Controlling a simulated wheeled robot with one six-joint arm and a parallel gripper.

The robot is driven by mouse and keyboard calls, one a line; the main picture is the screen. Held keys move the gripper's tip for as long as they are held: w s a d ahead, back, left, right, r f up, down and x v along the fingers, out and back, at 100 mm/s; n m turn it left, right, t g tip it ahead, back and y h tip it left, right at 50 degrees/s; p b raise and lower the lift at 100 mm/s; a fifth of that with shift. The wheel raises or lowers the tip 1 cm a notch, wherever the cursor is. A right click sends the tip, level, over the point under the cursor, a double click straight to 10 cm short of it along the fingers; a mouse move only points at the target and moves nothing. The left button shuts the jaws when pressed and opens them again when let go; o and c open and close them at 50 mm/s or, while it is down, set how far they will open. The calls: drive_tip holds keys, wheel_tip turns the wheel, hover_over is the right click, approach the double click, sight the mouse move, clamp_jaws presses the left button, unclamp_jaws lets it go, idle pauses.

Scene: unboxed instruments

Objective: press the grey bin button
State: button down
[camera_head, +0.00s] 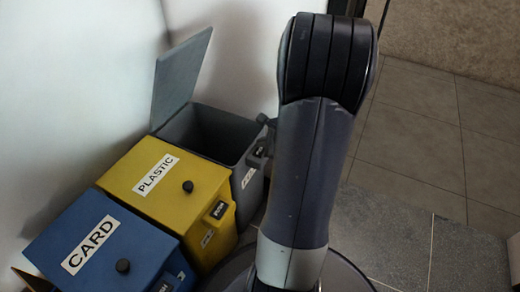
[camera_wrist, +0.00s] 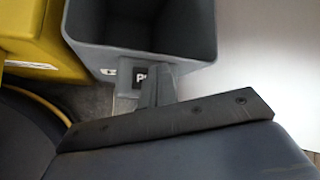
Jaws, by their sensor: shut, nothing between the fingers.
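The grey bin (camera_head: 205,150) stands at the back of the row, and its grey lid (camera_head: 181,78) is raised, leaving the inside open and dark. In the wrist view the bin (camera_wrist: 90,40) fills the upper middle. Its dark push button (camera_wrist: 139,75), with light lettering, is on the front face, partly covered by my gripper. My gripper (camera_wrist: 157,82) is shut and empty, with its tips right at the button; I cannot tell whether they touch. In the head view, my arm hides most of the gripper.
A yellow bin (camera_head: 150,205) labelled PLASTIC stands beside the grey bin, with its lid shut. A blue bin (camera_head: 70,225) labelled CARD is nearer, also shut. White walls (camera_head: 90,60) rise behind the bins.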

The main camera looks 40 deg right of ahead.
sight(262, 152)
drive_tip(key=shift+r+p, duration=2.1)
drive_tip(key=shift+r, duration=0.45)
drive_tip(key=shift+f, duration=0.1)
